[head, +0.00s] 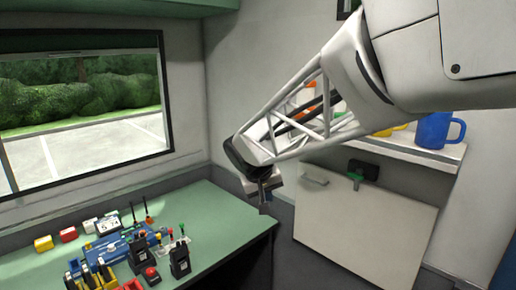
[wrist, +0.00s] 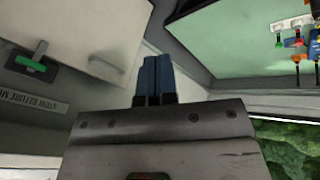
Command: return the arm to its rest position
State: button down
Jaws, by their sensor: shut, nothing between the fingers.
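My arm reaches in from the upper right of the head view. My gripper (head: 264,204) hangs pointing down, just off the right end of the green table, in front of the white cabinet door. In the wrist view my gripper (wrist: 154,68) shows its two blue-grey fingers side by side, closed together with nothing between them. My gripper touches nothing that I can see.
The green table (head: 215,218) holds several radios, blocks and a blue console at its left. A shelf (head: 400,146) with a blue mug (head: 439,130) stands behind my arm, above the white door (head: 365,225). A window (head: 85,105) is at left.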

jog(key=s+d+f+m, duration=0.1)
jog(key=s+d, duration=0.4)
jog(key=s, duration=0.5)
jog(key=s+d+f+m+g+y, duration=0.1)
jog(key=s+d, duration=0.4)
jog(key=s, duration=0.6)
jog(key=s+d+f+y, duration=0.1)
jog(key=s+d, duration=0.5)
jog(key=s, duration=0.4)
jog(key=shift+s+f+m+g, duration=0.15)
jog(key=shift+m+g, duration=0.25)
jog(key=c, duration=1.8)
grip_release()
jog(key=shift+d, duration=0.1)
